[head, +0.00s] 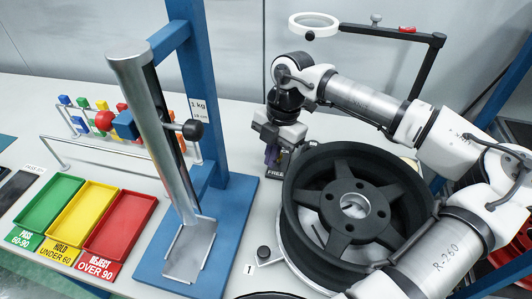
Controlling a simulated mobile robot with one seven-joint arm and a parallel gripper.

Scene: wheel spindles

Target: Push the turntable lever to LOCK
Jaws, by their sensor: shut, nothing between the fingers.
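The turntable (297,262) is a silvery round base, mostly hidden under a black five-spoke wheel (345,225). A label reading FREE (277,174) shows at the wheel's far left edge. My gripper (272,159) is shut and empty, pointing down just above and behind that label. I cannot make out the lever there; the gripper and wheel may hide it. No LOCK label is readable.
A blue stand (222,220) with a grey post and black knob rises left of the turntable. Green (50,203), yellow (83,216) and red (118,226) trays lie farther left. A ring magnifier (314,25) on a black arm stands behind. My arm passes over the right side.

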